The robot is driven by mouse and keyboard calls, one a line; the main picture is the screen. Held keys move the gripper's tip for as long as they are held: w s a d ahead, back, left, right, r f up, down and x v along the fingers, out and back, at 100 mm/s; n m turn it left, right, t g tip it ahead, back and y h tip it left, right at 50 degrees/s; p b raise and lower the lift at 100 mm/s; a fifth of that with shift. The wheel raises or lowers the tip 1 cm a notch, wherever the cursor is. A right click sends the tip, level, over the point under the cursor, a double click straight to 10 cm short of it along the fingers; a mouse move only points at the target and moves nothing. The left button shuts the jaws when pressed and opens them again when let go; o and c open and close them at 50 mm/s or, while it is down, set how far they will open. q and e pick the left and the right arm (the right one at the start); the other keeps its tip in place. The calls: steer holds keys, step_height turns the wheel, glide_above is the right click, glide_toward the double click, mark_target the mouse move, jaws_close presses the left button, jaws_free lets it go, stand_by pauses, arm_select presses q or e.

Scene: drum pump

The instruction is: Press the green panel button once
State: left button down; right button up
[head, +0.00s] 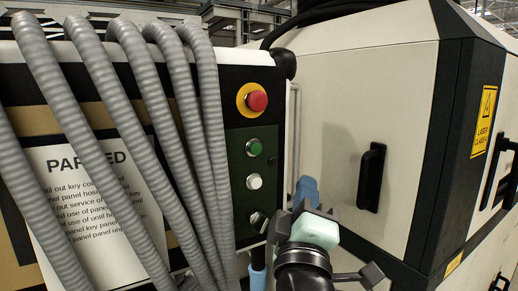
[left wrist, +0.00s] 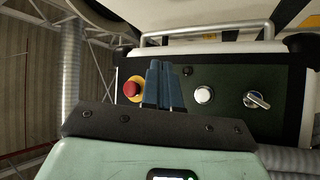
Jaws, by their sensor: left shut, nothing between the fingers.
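The green button (head: 254,147) sits on the dark green panel strip (head: 238,200), below the red emergency stop (head: 257,101) and above the white button (head: 254,181). My left gripper (head: 306,186) is shut and empty, its blue fingertips to the lower right of the green button in the head view. In the left wrist view the shut fingers (left wrist: 163,84) stand in front of the panel between the red stop (left wrist: 131,89) and the white button (left wrist: 204,94). They hide the green button there. I cannot tell the gap from fingertips to panel. My right gripper is not in view.
Several grey corrugated hoses (head: 128,120) hang over the panel's left part and a PARKED sign (head: 90,215). A key switch (head: 259,221) sits low on the strip. A cream cabinet with a black handle (head: 371,177) stands to the right.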

mark_target(255, 149)
arm_select(q)
steer(key=shift+n+t+y, duration=0.4)
steer(key=shift+n, duration=0.3)
steer(key=r, duration=0.1)
steer(key=s+a+r, duration=0.1)
steer(key=r, duration=0.1)
steer(key=shift+s+a+r, duration=0.2)
steer(key=shift+s+r, duration=0.15)
steer(key=shift+s, duration=0.05)
steer(key=w+a, duration=0.5)
steer(key=w, duration=0.2)
steer(key=shift+w+p, duration=0.15)
steer(key=shift+p, duration=0.2)
steer(key=shift+w, duration=0.1)
stand_by(1.0)
steer(key=shift+w+a, duration=0.2)
steer(key=shift+w, duration=0.05)
steer(key=shift+w+a, duration=0.3)
steer(key=shift+w, duration=0.1)
stand_by(1.0)
steer(key=shift+s, duration=0.1)
steer(key=shift+s+d, duration=0.5)
steer(key=shift+s, duration=0.15)
